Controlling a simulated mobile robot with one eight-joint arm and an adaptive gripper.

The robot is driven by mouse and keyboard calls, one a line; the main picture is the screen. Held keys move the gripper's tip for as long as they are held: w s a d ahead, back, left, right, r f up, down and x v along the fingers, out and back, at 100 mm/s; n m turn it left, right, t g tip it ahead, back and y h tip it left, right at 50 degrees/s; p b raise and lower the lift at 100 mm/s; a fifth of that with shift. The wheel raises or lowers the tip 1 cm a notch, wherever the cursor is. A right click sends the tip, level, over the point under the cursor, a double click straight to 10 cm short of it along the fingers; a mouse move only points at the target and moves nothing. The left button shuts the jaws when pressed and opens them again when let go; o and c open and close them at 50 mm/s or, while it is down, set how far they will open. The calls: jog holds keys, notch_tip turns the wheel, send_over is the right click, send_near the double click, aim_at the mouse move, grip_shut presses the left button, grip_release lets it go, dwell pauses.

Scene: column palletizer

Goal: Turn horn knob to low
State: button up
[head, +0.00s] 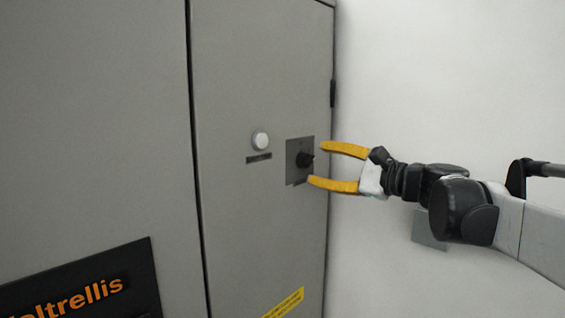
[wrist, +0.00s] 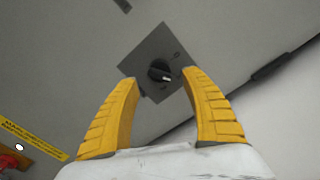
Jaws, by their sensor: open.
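The horn knob (head: 305,160) is a black rotary knob on a dark grey square plate (head: 293,150) on the grey cabinet door. It also shows in the wrist view (wrist: 158,72), with a light pointer mark on it and small markings on its plate that are too small to read. My gripper (head: 314,164) has two yellow fingers and is open. In the head view its fingertips are just right of the knob, one above and one below its height. In the wrist view the knob lies between and beyond the fingertips (wrist: 162,76). No contact is visible.
A white round button (head: 260,140) with a dark label (head: 259,158) sits left of the knob plate. A black hinge (head: 333,93) is on the door's right edge. A yellow strip (head: 284,303) is lower down. In the wrist view a red part (wrist: 12,162) shows at lower left.

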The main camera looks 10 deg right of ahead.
jog(key=v, duration=0.8)
